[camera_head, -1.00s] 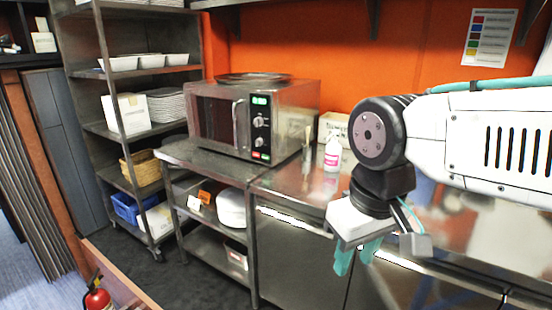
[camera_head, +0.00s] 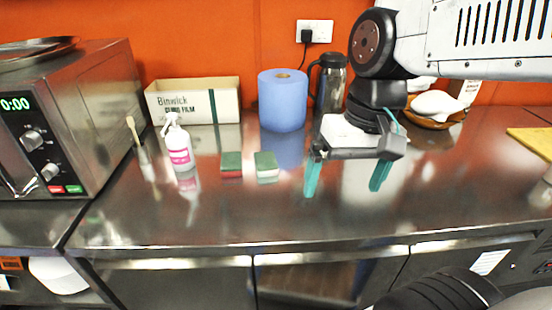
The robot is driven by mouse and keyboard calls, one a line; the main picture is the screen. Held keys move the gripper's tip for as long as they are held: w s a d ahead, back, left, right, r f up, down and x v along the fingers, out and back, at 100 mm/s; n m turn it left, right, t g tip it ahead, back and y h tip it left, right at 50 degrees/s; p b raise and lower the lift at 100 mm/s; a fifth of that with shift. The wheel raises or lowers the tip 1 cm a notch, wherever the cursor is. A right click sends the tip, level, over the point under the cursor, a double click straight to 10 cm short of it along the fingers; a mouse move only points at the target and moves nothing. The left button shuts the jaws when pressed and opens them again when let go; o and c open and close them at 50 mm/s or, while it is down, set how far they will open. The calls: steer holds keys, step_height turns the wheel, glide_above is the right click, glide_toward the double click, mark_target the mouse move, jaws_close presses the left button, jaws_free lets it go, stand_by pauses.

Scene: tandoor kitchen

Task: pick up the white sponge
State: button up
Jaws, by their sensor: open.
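Two small sponges with green tops lie side by side on the steel counter. The right one (camera_head: 266,179) shows a white body under its green top, and the left one (camera_head: 231,174) shows a reddish body. My gripper (camera_head: 345,180) is open and empty, its two teal fingers pointing down and spread wide. It appears to the right of the white sponge and apart from it. Nothing hides the sponges.
A spray bottle (camera_head: 178,150) stands left of the sponges. Behind are a cling film box (camera_head: 195,103), a blue paper roll (camera_head: 283,102) and a dark flask (camera_head: 330,85). A microwave (camera_head: 75,110) stands at left. The counter front is clear.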

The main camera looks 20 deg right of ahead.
steer(key=w+a+f+m+g+y, duration=0.1)
steer(key=w+m+g+y, duration=0.2)
steer(key=w, duration=0.6)
steer(key=m+t+y, duration=0.5)
steer(key=m+y, duration=0.4)
steer(key=m, duration=0.6)
glide_toward(270, 159)
steer(key=x, duration=0.2)
steer(key=shift+s+a+f, duration=0.1)
steer(key=shift+s+a, duration=0.05)
steer(key=shift+a, duration=0.1)
steer(key=shift+w+f, duration=0.2)
steer(key=shift+f, duration=0.05)
steer(key=x, duration=0.7)
steer(key=shift+a+f, duration=0.25)
steer(key=shift+f, duration=0.1)
steer(key=c, duration=0.8)
steer(key=shift+o, duration=0.2)
steer(key=shift+r, duration=0.1)
